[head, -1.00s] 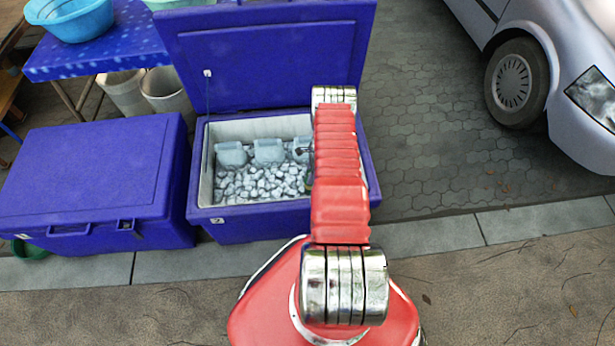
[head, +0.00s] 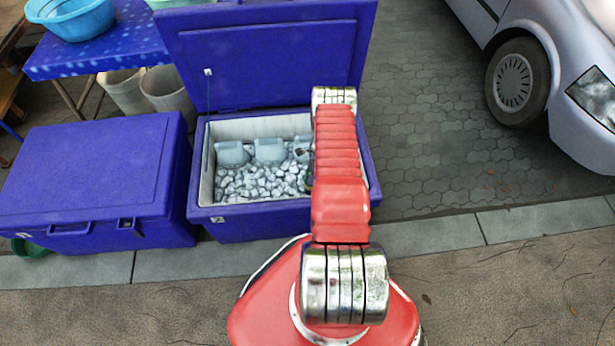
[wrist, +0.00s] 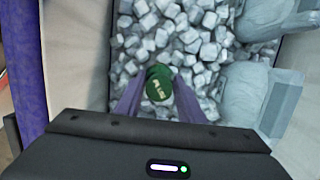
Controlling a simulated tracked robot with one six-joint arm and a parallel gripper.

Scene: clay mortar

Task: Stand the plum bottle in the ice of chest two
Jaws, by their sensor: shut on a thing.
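Chest two (head: 250,222) is a blue cooler with its lid up and a 2 on its front. Loose ice (head: 262,183) covers its floor and also shows in the wrist view (wrist: 190,45). In the wrist view my gripper (wrist: 159,98) is shut on a bottle, seen from above as a round green top (wrist: 158,83) with a pale mark. The bottle is between the two purple fingers, over the ice. Its body is mostly hidden below, so I cannot tell its colour or whether it touches the ice.
Pale blocks (head: 269,150) line the chest's back wall; they are at the right in the wrist view (wrist: 240,88). A closed blue chest (head: 90,185) stands left. The raised lid (head: 265,55) is behind. A car (head: 560,70) is at far right.

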